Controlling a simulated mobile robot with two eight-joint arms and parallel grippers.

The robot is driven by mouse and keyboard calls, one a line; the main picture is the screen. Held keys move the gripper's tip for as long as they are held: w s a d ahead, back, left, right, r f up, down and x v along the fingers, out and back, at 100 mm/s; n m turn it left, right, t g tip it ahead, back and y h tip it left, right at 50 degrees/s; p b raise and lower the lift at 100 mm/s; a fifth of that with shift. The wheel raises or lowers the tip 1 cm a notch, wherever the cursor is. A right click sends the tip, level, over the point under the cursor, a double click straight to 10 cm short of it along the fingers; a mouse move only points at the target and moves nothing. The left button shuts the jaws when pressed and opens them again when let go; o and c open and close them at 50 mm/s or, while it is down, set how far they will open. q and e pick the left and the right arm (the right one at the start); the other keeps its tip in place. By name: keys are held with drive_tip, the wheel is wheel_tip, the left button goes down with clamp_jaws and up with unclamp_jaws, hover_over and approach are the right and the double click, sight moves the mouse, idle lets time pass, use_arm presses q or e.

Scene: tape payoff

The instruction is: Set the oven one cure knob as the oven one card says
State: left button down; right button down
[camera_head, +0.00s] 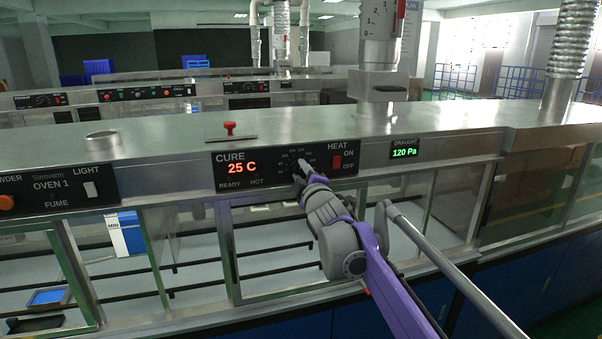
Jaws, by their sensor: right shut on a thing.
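The oven one cure panel (230,172) is a black strip on the front edge of the steel hood. Its red display (242,167) reads 25 C. The cure knob sits in the middle of the panel among small white scale marks, mostly hidden by my gripper, so its pointer setting cannot be read. My right gripper (301,171) reaches up from the lower right and is shut on the knob. A white and blue sheet (126,236) with a partly readable "MIN" shows behind the glass at left; I cannot tell whether it is the oven one card. My left gripper is not in view.
Right of the knob is a red heat switch (337,162) marked ON and OFF. A draught display (404,152) reads 120 Pa. At left are an OVEN 1 panel (60,188) and a blue tray (48,297). A red-topped slide handle (229,128) stands on the hood.

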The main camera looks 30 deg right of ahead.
drive_tip(key=c, duration=0.5)
unclamp_jaws()
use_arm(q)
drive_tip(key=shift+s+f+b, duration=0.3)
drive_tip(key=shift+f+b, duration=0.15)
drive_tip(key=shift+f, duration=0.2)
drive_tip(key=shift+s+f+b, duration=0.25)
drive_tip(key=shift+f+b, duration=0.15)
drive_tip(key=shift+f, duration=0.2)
use_arm(e)
drive_tip(key=v, duration=1)
drive_tip(key=shift+s+a, duration=0.1)
drive_tip(key=shift+s, duration=0.3)
